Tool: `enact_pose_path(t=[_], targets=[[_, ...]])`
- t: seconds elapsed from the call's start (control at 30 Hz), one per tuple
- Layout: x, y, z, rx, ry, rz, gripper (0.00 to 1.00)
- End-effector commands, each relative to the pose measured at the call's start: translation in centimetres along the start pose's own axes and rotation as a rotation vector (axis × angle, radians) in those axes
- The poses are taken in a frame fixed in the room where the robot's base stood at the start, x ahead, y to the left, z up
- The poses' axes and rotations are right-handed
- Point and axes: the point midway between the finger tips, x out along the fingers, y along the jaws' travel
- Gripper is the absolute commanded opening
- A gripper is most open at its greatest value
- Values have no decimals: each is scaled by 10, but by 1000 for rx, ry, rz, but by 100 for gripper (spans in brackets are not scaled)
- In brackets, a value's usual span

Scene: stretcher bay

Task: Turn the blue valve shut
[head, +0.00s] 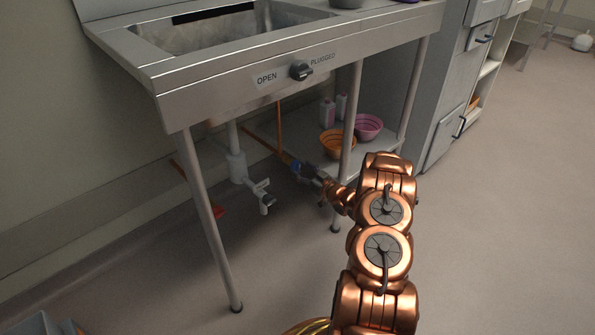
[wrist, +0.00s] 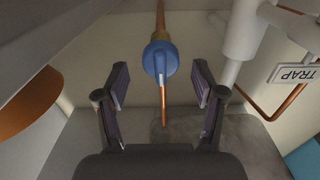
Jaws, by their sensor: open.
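The blue valve (wrist: 161,60) is a round blue handle on a thin copper pipe (wrist: 160,16). In the wrist view it sits at upper centre, between and just beyond the fingertips of my gripper (wrist: 157,85). The fingers are open, with a gap on both sides of the handle and no contact visible. My gripper (head: 308,171) there is small and partly hidden by the arm.
A white drain pipe (head: 236,165) stands left of the valve, and a TRAP label (wrist: 294,74) shows in the wrist view. Sink legs (head: 213,220) flank the space. An orange bowl (head: 331,142) and a pink bowl (head: 368,127) stand on the low shelf. The floor in front is clear.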

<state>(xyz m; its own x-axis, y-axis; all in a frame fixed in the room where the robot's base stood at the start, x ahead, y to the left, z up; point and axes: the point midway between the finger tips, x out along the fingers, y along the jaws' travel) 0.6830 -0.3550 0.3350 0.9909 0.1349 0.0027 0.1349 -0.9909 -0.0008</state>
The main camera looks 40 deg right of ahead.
Motion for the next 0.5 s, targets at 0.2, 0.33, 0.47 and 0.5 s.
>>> enact_pose_path(t=[0.2,0.33,0.47,0.5], targets=[[22,-2,2,-1,-2,-3,69],[26,-3,1,0,-3,-5,69],[27,-3,0,0,-3,-4,69],[26,-3,0,0,-3,-4,69]])
